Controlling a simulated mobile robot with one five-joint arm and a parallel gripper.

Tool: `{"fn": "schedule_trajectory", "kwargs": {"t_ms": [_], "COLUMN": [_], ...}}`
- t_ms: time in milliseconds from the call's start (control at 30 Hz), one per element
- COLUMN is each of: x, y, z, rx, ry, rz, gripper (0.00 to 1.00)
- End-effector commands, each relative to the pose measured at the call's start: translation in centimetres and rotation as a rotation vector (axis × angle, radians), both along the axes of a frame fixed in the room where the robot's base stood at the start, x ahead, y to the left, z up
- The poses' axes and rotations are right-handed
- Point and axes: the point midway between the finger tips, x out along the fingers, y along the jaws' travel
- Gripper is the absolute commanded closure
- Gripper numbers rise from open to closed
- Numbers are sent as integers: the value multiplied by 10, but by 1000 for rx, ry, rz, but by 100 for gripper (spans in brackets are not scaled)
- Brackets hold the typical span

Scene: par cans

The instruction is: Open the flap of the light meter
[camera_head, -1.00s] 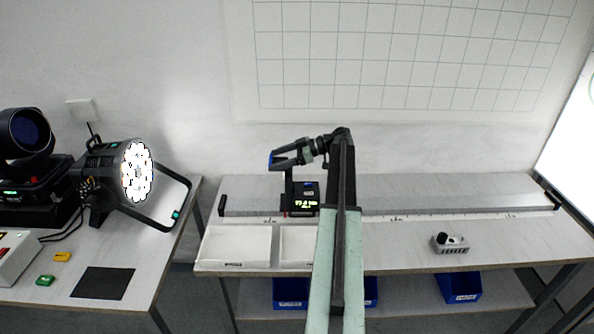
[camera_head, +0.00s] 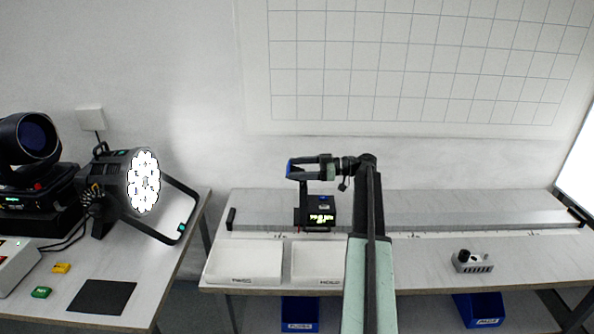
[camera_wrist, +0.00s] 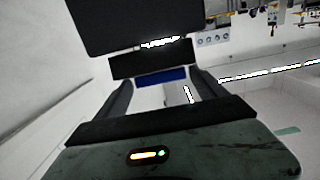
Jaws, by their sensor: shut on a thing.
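A narrow dark upright piece reaches from the meter's left side up to my fingers. In the wrist view my two dark fingers (camera_wrist: 160,88) are spread, with a blue strip (camera_wrist: 161,76) between their tips. I take the held piece to be the meter's flap. Its hinge and angle cannot be made out.
Two white trays (camera_head: 243,283) lie in front of the meter. A small grey block with knobs (camera_head: 472,263) stands to the right on the bench. A lit spotlight (camera_head: 143,180) stands on the left table. Blue bins (camera_head: 480,309) sit below the bench. The rail right of my arm is clear.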

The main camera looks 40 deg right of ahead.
Motion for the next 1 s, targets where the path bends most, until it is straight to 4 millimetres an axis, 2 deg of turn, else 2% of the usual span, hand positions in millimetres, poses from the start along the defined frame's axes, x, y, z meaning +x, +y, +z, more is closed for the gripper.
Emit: {"fn": "schedule_trajectory", "kwargs": {"t_ms": [100,133,167,200,567,1000], "x": [3,3,4,4,2,-39], "y": [3,3,4,4,2,-56], "z": [1,1,1,1,1,5], "rx": [0,1,1,1,0,0], "ry": [-1,-2,-2,-2,-1,-1], "rz": [0,1,2,3,5,5], "gripper": [92,16,8,5,5,5]}}
